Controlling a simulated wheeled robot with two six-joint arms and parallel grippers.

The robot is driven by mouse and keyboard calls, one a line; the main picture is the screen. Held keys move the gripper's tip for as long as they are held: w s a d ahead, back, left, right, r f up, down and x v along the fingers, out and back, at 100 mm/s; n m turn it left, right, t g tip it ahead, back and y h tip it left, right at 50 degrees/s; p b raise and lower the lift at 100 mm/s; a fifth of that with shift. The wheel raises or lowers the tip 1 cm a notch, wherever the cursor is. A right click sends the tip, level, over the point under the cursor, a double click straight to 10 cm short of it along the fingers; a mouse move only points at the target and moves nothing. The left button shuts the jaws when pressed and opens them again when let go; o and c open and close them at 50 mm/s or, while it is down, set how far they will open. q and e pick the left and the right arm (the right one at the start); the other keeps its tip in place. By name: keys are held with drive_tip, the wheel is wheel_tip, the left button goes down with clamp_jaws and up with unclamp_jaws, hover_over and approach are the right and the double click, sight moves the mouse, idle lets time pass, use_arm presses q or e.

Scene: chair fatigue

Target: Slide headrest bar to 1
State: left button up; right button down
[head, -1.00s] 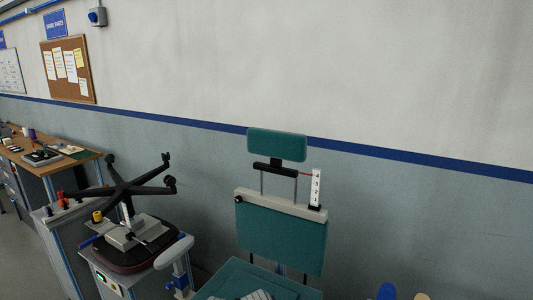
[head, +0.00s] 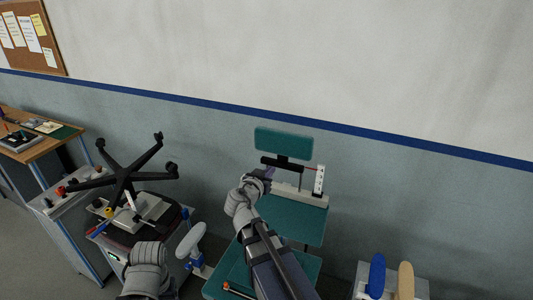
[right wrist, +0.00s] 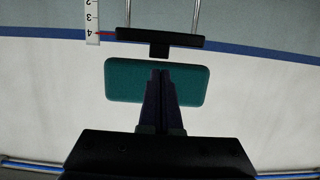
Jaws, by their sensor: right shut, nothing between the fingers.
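The teal headrest pad (head: 284,143) sits above the chair back on two thin rods. Below the pad is the black headrest bar (head: 283,164); it also shows in the right wrist view (right wrist: 160,37). A red pointer (right wrist: 105,34) from the bar stands at about 4 on the white scale (right wrist: 92,22), which is upright in the head view (head: 319,180). My right gripper (head: 268,173) is shut and empty, close to the bar's left end in the head view. In the right wrist view its fingertips (right wrist: 160,72) overlap the pad, short of the bar. My left gripper's fingers are not visible.
The teal backrest (head: 300,220) and seat are partly hidden by my right arm. An upturned black chair base (head: 124,175) stands on a bench at left. Blue and tan pads (head: 390,278) are at lower right.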

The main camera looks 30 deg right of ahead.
sight(280, 162)
drive_tip(key=b+x, duration=0.2)
drive_tip(key=x, duration=0.8)
drive_tip(key=shift+s+d, duration=0.1)
drive_tip(key=shift+f+b, duration=0.15)
drive_tip(key=shift+b, duration=0.2)
wheel_tip(280, 162, down, 10)
drive_tip(key=b, duration=0.9)
drive_tip(key=shift+b, duration=0.3)
drive_tip(key=shift+s+r, duration=0.2)
